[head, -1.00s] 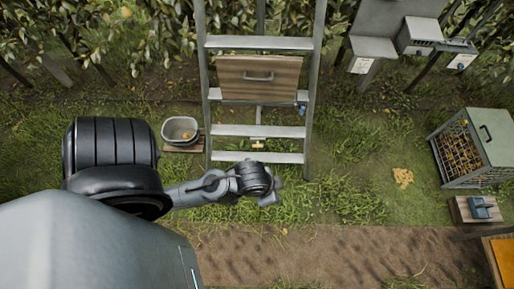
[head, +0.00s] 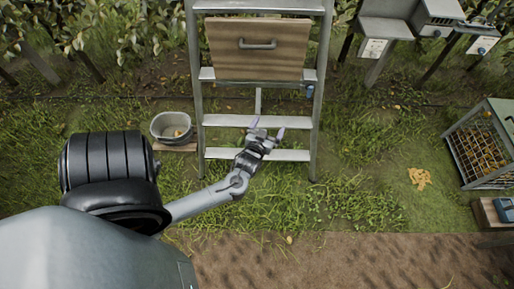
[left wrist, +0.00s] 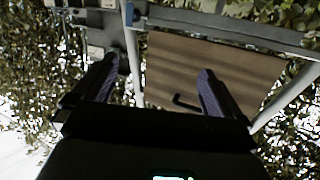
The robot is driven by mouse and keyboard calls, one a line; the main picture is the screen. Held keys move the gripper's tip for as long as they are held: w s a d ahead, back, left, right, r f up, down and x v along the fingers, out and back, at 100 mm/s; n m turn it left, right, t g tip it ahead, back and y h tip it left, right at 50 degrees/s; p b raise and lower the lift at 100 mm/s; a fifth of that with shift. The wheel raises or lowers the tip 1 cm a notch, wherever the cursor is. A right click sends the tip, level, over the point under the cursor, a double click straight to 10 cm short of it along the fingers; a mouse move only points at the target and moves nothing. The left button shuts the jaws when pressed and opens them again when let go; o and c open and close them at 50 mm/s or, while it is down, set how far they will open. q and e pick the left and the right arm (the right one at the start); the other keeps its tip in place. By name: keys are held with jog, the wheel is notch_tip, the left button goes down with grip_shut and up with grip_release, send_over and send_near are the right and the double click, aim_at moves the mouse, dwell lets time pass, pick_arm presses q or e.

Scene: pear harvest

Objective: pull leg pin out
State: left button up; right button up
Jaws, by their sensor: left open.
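A grey metal ladder (head: 193,95) stands ahead of me, with a wooden board (head: 285,58) with a dark handle across its upper part. A thin centre leg (head: 258,102) runs down behind its rungs. I cannot make out the leg pin now; my left gripper covers the low part of that leg. My left gripper (head: 267,127) is open and empty, its purple fingers apart and pointing up toward the ladder's lower rungs. In the left wrist view the open fingers (left wrist: 158,72) frame the board (left wrist: 190,65) and ladder rails. My right gripper is not in view.
A grey bucket (head: 170,126) stands left of the ladder. A small blue part (head: 309,91) is on the right rail. A crate of pears (head: 478,150) and a box with a blue device (head: 506,209) are at right.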

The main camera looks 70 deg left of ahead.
pick_arm(q)
jog(key=s+a+f+n+g+y+b, duration=0.1)
jog(key=a+f+n+y+b, duration=0.15)
jog(key=f+b, duration=0.9)
jog(key=a+f+n+g+y+b, duration=0.1)
jog(key=a+f+g+b, duration=0.15)
jog(key=f+b, duration=0.95)
jog(key=s+a+f+n+g+y+b, duration=0.15)
jog(key=a+f+b, duration=0.25)
jog(key=f+b, duration=0.85)
jog(key=shift+t, duration=0.4)
jog(key=shift+w+f+b+x, duration=0.2)
jog(key=shift+b+x, duration=0.4)
jog(key=shift+x, duration=1.25)
jog(key=shift+w+f+b+x, duration=0.1)
jog(key=shift+f+b+x, duration=0.35)
jog(key=shift+x, duration=1.4)
jog(key=shift+w+f+b+x, duration=0.1)
jog(key=shift+b+x, duration=0.6)
jog(key=shift+x, duration=1.15)
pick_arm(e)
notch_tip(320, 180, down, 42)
pick_arm(q)
jog(key=shift+d, duration=0.15)
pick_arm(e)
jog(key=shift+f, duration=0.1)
